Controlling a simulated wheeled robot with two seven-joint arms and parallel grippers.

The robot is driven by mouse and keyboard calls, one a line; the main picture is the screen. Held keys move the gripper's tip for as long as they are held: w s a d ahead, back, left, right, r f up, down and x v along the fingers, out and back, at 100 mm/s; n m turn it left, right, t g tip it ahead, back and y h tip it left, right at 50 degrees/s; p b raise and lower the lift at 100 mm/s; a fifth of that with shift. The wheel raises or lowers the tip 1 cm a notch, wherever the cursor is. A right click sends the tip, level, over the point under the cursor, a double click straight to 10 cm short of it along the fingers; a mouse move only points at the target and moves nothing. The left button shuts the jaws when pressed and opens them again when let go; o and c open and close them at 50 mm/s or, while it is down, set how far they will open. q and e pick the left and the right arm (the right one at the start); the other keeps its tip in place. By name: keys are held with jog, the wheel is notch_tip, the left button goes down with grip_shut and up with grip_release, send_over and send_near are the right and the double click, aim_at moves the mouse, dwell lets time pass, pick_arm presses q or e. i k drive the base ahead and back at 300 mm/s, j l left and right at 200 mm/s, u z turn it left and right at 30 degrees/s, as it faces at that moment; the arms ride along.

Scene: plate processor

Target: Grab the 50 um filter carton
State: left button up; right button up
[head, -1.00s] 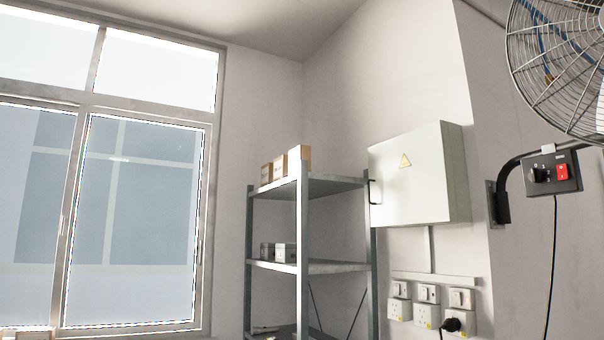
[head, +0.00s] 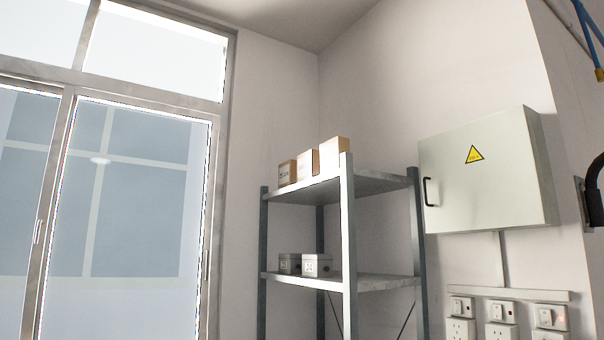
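Several small brown cartons stand in a row on the top shelf of a grey metal rack: a left one (head: 287,172), a middle one (head: 307,165) and a right one (head: 334,152). Their labels are too small to read, so I cannot tell which is the 50 um filter carton. The rack's front post partly covers the right carton. Neither of my grippers is in the head view.
The grey rack (head: 348,240) stands in the corner. Its lower shelf holds two grey boxes (head: 317,265). A wall cabinet (head: 487,175) and sockets (head: 499,325) are to its right. A large window (head: 140,200) is on the left.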

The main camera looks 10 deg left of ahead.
aim_at(330, 150)
jog(key=i+j, duration=0.15)
jog(key=j, duration=0.25)
jog(key=i+j, duration=0.15)
jog(key=j, duration=0.2)
jog(key=i+j, duration=0.15)
jog(key=j, duration=0.25)
jog(key=i+j, duration=0.15)
jog(key=j, duration=0.2)
